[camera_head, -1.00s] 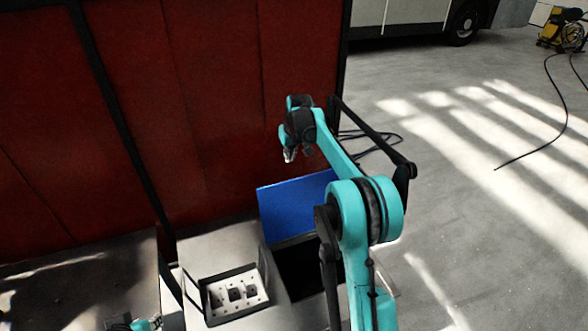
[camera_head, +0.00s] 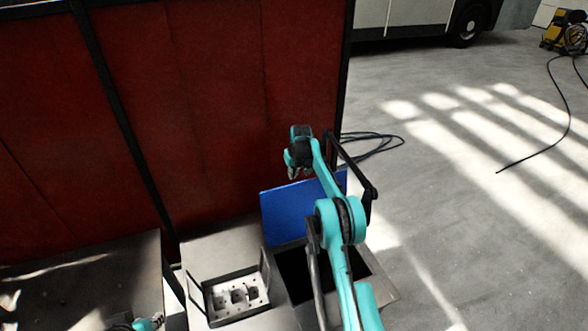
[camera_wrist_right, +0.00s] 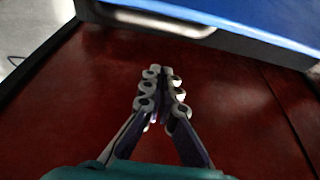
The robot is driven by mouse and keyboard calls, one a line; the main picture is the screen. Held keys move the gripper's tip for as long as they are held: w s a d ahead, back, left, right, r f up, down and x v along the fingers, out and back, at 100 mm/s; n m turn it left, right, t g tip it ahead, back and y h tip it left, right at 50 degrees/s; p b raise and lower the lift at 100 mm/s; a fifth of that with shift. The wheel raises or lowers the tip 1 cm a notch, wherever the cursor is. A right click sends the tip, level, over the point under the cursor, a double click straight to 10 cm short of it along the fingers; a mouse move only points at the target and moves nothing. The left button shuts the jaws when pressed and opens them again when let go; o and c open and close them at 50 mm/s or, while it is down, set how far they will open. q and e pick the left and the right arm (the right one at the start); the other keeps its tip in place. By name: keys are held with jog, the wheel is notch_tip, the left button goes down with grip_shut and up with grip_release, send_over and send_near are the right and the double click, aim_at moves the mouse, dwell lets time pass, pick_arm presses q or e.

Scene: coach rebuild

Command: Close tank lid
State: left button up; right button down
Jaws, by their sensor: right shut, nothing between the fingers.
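The blue tank lid (camera_head: 286,212) stands raised at the back of the dark tank opening (camera_head: 292,272). The lid also shows in the right wrist view (camera_wrist_right: 240,22), across the top, with a pale strip along its edge. My right gripper (camera_head: 294,175) is above the lid's top edge, in front of the red wall, and appears apart from it. In the right wrist view my right gripper (camera_wrist_right: 164,75) has its fingers shut together with nothing between them. My right arm hides part of the lid and opening. Part of my left arm shows at the bottom left; its fingertips are unclear.
A metal tray with a perforated plate (camera_head: 238,297) sits on the grey bench (camera_head: 205,248) left of the tank. A red wall (camera_head: 225,110) rises close behind. Black cable (camera_head: 375,143) lies on the floor beyond. Open floor (camera_head: 470,240) lies to the right.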

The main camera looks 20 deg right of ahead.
jog(key=s, duration=0.4)
dwell(0.5)
